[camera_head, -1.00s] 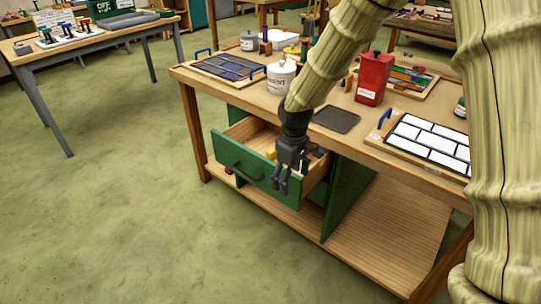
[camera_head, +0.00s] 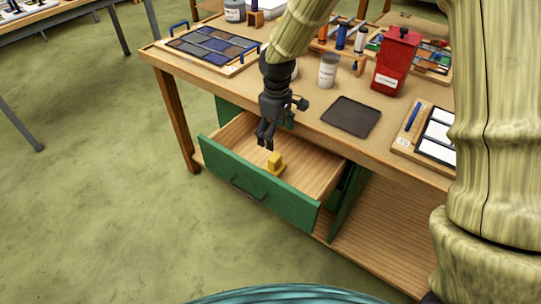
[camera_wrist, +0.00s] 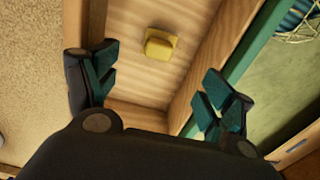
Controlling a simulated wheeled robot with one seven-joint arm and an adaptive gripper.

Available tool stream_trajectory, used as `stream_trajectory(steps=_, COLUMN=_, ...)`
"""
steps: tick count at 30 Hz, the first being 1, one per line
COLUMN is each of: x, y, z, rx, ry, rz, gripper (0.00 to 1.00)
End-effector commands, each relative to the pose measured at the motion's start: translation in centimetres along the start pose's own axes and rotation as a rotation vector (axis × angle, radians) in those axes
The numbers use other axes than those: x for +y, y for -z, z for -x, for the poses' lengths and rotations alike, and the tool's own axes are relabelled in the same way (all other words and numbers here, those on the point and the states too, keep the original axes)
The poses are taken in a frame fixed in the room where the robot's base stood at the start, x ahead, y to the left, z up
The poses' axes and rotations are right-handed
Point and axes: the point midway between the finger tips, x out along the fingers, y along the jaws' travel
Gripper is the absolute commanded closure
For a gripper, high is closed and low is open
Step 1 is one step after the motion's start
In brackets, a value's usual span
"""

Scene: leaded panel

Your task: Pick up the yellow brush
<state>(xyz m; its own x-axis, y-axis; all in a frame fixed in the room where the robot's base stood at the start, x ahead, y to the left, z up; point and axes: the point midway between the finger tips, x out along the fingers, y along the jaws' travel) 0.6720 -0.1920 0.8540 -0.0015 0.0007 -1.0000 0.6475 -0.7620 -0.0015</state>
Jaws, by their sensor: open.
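The yellow brush (camera_head: 275,162) lies on the wooden floor of the open drawer (camera_head: 312,180), near the green front. It also shows in the wrist view (camera_wrist: 161,45), between and beyond my fingers, touching neither. My gripper (camera_head: 265,138) hangs over the drawer, above and slightly left of the brush in the head view. In the wrist view its fingers (camera_wrist: 152,88) are spread wide with nothing between them. The brush's bristles cannot be made out.
The green drawer front (camera_head: 255,190) and the workbench top (camera_head: 300,105) border the space around my gripper. A dark mat (camera_head: 351,116), a red canister (camera_head: 396,62) and a leaded panel (camera_head: 212,45) sit on the bench. The rest of the drawer floor in view looks clear.

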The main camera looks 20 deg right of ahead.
Motion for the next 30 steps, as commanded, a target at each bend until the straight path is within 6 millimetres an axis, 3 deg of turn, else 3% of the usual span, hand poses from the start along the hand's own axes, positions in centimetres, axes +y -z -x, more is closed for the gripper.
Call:
stream_trajectory(steps=5, x=0.1, y=0.1, z=-1.5, rx=-0.004, ry=0.003, rz=0.001, gripper=0.18)
stream_trajectory(steps=21, x=0.1, y=0.1, z=-9.2, rx=-0.003, ry=0.002, rz=0.000, gripper=0.18)
stream_trajectory(steps=30, x=0.1, y=0.1, z=-10.8, rx=-0.002, ry=0.001, rz=0.000, gripper=0.18)
